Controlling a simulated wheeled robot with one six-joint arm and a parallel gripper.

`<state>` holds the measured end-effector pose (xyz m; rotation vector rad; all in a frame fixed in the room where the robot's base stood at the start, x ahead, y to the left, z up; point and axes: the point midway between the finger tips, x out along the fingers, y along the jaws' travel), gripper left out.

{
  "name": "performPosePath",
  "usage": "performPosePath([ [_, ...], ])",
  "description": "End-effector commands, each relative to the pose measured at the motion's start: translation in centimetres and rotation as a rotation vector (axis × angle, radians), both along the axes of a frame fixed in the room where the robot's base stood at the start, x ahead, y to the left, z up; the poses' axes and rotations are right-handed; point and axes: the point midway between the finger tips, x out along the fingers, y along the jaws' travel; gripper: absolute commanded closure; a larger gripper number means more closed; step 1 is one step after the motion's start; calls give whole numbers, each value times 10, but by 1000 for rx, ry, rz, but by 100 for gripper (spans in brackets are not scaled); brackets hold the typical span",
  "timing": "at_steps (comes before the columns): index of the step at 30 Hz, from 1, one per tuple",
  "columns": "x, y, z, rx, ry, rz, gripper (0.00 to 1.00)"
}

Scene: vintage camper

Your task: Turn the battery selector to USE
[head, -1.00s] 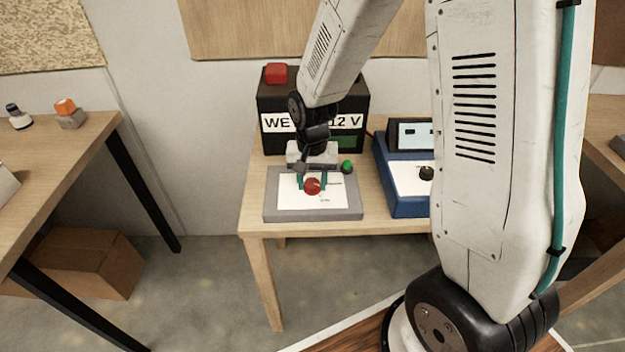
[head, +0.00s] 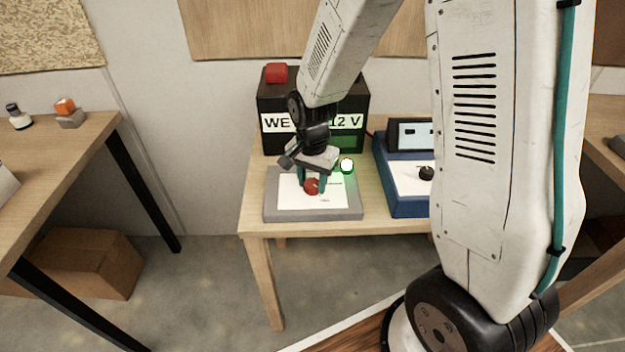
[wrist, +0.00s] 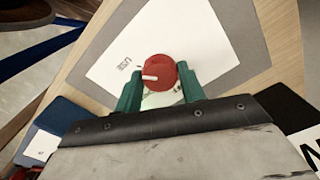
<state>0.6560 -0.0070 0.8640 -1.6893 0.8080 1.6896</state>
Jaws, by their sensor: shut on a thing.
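The battery selector is a red round knob (head: 311,187) on a white-faced grey panel (head: 285,214) on the small wooden table. My gripper (head: 314,183) reaches down from above, with its teal fingers shut on the knob from both sides. In the wrist view the knob (wrist: 161,69) sits between the fingertips, and its white pointer mark points left, toward the side with the printed word USE (wrist: 124,62). The mark lies slightly below the word's line there. A green lamp (head: 347,166) at the panel's back right corner glows brightly.
A black box (head: 310,92) lettered "WE" and "12 V", with a red cap (head: 276,73), stands behind the panel. A blue device (head: 400,207) with a screen and black knob (head: 427,173) stands to the right. Another table (head: 60,165) is at left.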

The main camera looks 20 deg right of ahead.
Motion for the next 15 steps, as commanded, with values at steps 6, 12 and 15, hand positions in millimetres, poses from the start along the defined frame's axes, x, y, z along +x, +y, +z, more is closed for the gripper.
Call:
performPosePath([
  [6, 0, 0, 0, 1, -1, -1, 83],
  [12, 0, 0, 0, 1, -1, 0, 39],
  [15, 0, 0, 0, 1, -1, 0, 39],
])
